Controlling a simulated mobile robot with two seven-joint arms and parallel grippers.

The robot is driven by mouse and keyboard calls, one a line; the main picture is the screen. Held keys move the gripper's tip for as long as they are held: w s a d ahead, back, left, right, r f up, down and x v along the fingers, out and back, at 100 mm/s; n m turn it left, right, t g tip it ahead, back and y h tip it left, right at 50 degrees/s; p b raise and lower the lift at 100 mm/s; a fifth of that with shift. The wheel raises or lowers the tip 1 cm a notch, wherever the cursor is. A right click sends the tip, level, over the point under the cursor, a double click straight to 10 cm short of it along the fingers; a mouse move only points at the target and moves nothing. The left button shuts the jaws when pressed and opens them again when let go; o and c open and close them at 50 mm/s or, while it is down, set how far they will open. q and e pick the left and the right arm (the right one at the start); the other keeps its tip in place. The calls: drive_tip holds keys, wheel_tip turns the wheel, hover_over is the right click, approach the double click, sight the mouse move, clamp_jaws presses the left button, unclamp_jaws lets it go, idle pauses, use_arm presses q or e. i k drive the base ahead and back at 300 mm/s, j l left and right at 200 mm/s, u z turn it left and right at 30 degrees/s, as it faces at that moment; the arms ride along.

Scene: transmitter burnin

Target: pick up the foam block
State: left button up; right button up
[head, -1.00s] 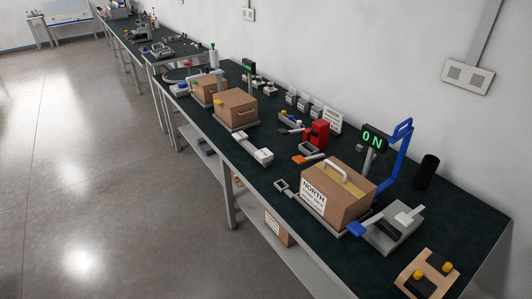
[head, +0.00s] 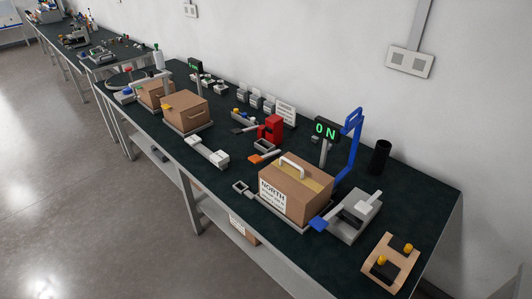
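I cannot make out with certainty which thing is the foam block. A tan wooden-looking holder (head: 373,276) with a dark inset and yellow knobs lies at the near right end of the bench. A brown box (head: 305,196) labelled NORTH, with a white handle on top, stands on a scale-like base left of it. Neither of my grippers is in view.
The dark-topped bench (head: 425,205) runs along the white wall. A black cylinder (head: 380,157), a blue upright frame (head: 348,150), an ON display (head: 327,130) and a red device (head: 271,130) stand towards its back. More boxes (head: 186,112) stand farther left. Open floor (head: 90,210) lies left.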

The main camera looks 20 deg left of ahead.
sight(218, 158)
drive_tip(key=i+j+z, duration=0.1)
drive_tip(key=j+z, duration=0.65)
drive_tip(key=j, duration=0.2)
drive_tip(key=j+z, duration=0.4)
drive_tip(key=j, duration=1.25)
drive_tip(key=k+j+z, duration=0.15)
drive_tip(key=j, duration=0.9)
drive_tip(key=j+z, duration=0.1)
drive_tip(key=j, duration=0.4)
drive_tip(key=k, duration=0.05)
